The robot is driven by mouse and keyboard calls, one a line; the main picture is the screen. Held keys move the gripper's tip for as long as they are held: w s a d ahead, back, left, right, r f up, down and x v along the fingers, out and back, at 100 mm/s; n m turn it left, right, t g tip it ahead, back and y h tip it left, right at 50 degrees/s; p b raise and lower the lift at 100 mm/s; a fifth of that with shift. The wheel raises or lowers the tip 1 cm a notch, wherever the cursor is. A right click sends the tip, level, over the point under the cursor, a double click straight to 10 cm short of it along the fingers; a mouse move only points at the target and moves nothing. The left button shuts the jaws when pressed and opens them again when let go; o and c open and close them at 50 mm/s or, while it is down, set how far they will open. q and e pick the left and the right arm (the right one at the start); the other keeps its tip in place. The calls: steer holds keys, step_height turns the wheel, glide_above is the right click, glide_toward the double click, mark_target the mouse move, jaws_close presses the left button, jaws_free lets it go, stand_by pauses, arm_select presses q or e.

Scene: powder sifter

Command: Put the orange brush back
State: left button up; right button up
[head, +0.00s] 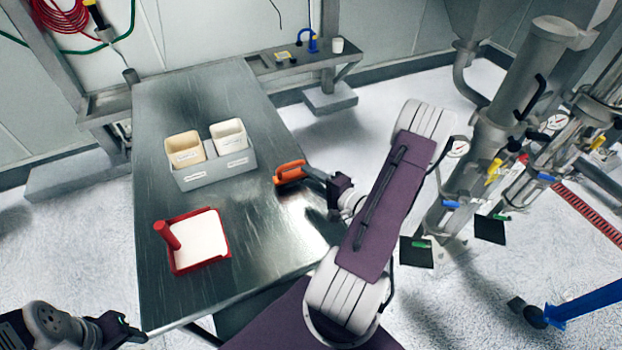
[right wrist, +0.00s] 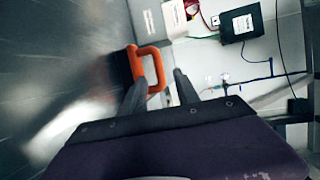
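The orange brush (head: 290,172) is at the table's right edge, right of the grey holder (head: 215,172). In the right wrist view its looped orange handle (right wrist: 153,52) is by the fingertips of my right gripper (right wrist: 163,70). The fingers are apart; one overlaps the loop's opening and the other is beyond its outer bar, with a visible gap. In the head view my right gripper (head: 314,173) reaches the brush from the right. I cannot tell whether the brush rests on the table. My left gripper (head: 130,328) is low at the left, away from the brush, its fingers unclear.
The metal table (head: 265,245) also bears a red tray (head: 204,264) with white powder and a red-handled tool. Two cream bins (head: 185,148) sit in the holder. Steel piping machinery (head: 520,90) stands to the right. The table's back is clear.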

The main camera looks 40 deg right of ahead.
steer(key=s+a+r+n+g+y, duration=0.15)
steer(key=a+n+g+y, duration=0.75)
steer(key=a, duration=1.1)
steer(key=s+a+f+n+g+h, duration=0.1)
steer(key=s+g, duration=0.2)
steer(key=s+a+f+n+g+h, duration=0.1)
steer(key=s+n+g, duration=0.1)
steer(key=s+g, duration=0.1)
steer(key=s+a+f+n+g+h, duration=0.1)
steer(key=s+n+g, duration=0.1)
steer(key=s, duration=0.2)
steer(key=shift+s+a+f+g, duration=0.2)
steer(key=shift+s+a+g, duration=0.2)
steer(key=d+n+h, duration=0.1)
steer(key=d+h, duration=0.1)
steer(key=h, duration=0.1)
steer(key=shift+w+n+h, duration=0.15)
steer(key=shift+n+h, duration=0.15)
steer(key=shift+n, duration=0.1)
steer(key=w+t+h, duration=0.1)
steer(key=w+d+r+n+t+h, duration=0.1)
steer(key=w, duration=0.1)
steer(key=w+r+n+t+h, duration=0.1)
steer(key=shift+w+d, duration=0.15)
steer(key=shift+w, duration=0.25)
steer(key=shift+s, duration=0.1)
